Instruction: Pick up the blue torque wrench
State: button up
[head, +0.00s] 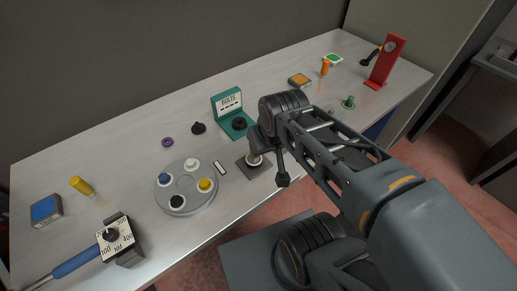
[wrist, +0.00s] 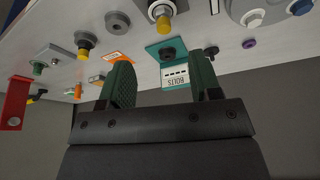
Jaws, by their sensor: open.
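The blue torque wrench (head: 76,263) lies at the near left of the bench in the head view. Its blue handle points to the lower left, with a grey end toward the picture's edge. Its other end meets a dial box (head: 118,240) marked NM; I cannot tell whether they are joined. My gripper (wrist: 163,58) is open and empty in the wrist view, with green pads on its two fingers. It is over the middle of the bench, well to the right of the wrench. The wrench does not show in the wrist view.
A round grey tray (head: 184,205) with coloured pieces stands between my arm and the dial box. A teal BOLTS stand (head: 228,102), a yellow cylinder (head: 82,186), a blue-topped box (head: 46,211) and a red stand (head: 386,62) also stand on the bench.

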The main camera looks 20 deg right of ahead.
aim_at(128, 238)
jog(key=u, duration=4.3)
jog(key=i, duration=1.05)
jog(key=z, duration=2.8)
